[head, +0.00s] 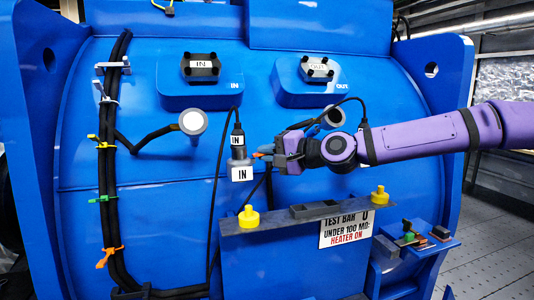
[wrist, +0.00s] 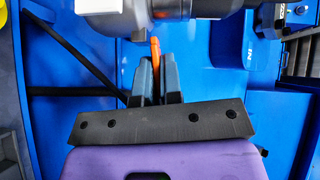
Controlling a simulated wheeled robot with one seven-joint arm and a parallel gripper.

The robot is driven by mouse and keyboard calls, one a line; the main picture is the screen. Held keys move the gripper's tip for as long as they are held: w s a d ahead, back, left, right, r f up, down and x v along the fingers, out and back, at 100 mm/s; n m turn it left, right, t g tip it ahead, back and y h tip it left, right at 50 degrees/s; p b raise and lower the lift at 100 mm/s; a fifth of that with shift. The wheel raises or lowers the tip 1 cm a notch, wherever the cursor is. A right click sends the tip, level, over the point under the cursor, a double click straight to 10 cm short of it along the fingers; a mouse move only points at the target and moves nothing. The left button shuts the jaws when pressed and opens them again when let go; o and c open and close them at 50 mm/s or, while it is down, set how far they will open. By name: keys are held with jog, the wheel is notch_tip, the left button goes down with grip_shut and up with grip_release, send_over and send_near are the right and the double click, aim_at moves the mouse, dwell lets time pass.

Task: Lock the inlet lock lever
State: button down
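The orange inlet lock lever (head: 258,155) sticks out to the right of the inlet connector (head: 238,152), which has white IN labels and a black cable at its top. My gripper (head: 276,157) reaches in from the right, level with the lever. In the wrist view, the orange lever (wrist: 155,50) lies between the two dark fingers of my gripper (wrist: 155,68), and its end shows beyond the fingertips. The fingers are close together with the lever filling the gap. The grey connector body (wrist: 130,22) is at the top of the wrist view.
A ledge (head: 285,219) with yellow knobs (head: 249,218) runs below my gripper. A round-ended post (head: 192,122) stands out to the left. Black cables (head: 110,180) with coloured clips run down the left side. A small tray (head: 435,240) of coloured parts is at lower right.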

jog(key=shift+r+h, duration=0.1)
jog(key=shift+h, duration=0.2)
jog(key=shift+s+a+r+n+h, duration=0.15)
jog(key=shift+r+n+h, duration=0.25)
jog(key=shift+n+h, duration=0.5)
jog(key=shift+a+r+n+g+h, duration=0.15)
jog(key=shift+a+r+n+h, duration=0.1)
jog(key=shift+n+h, duration=0.25)
jog(key=shift+a+r+n+g+h, duration=0.1)
jog(key=shift+r+n+g+h, duration=0.1)
jog(key=shift+n+h, duration=0.3)
jog(key=shift+s+a+r+n+h, duration=0.15)
jog(key=shift+a+n+h, duration=0.25)
jog(key=shift+h, duration=0.5)
jog(key=shift+s+a+r+n+h, duration=0.1)
jog(key=shift+a+r+n+h, duration=0.1)
jog(key=shift+n+h, duration=0.5)
jog(key=shift+a+h, duration=0.1)
jog(key=shift+h, duration=0.7)
jog(key=c, duration=1.3)
grip_release()
jog(key=shift+a+r, duration=0.1)
jog(key=shift+a, duration=0.05)
